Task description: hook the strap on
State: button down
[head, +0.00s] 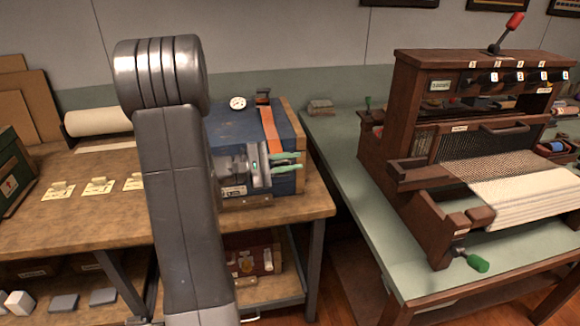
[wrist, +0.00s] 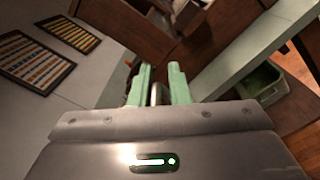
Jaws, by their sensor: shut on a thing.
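The orange strap (head: 270,128) lies across the lid of a blue chest (head: 232,122) and runs down its front to my gripper. My gripper (head: 300,161) is at the chest's front right, its green fingers pointing right. In the wrist view, the fingers (wrist: 160,80) stand apart with a small greyish piece (wrist: 157,95) between them. The gripper is shut on it, and it appears to be the strap's end, though its shape is mostly hidden. A dark buckle (head: 262,95) sits at the strap's back end. My arm and gripper hide much of the chest's front, including any catch there.
The chest stands on a wooden bench (head: 80,225) with paper tags (head: 98,186) and a paper roll (head: 98,121). A wooden loom (head: 440,130) stands on a green table (head: 355,190) to the right. A gap separates bench and table. A red box (head: 255,262) sits on the lower shelf.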

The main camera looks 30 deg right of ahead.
aim_at(289, 174)
jog(key=f+m+b, duration=0.1)
jog(key=b, duration=0.1)
jog(key=f+m+b, duration=0.1)
jog(key=b, duration=0.2)
jog(key=f+m+b, duration=0.1)
jog(key=f+b, duration=0.1)
jog(key=b, duration=0.1)
jog(key=shift+w+f, duration=0.1)
jog(key=shift+w, duration=0.2)
jog(key=w+d+f+m+b, duration=0.1)
jog(key=w+f+m+b, duration=0.5)
jog(key=b, duration=1.4)
jog(key=shift+d+f+m, duration=0.3)
jog(key=shift+f+m, duration=0.15)
jog(key=shift+m, duration=1.85)
jog(key=shift+w, duration=0.1)
jog(key=c, duration=1.5)
grip_release()
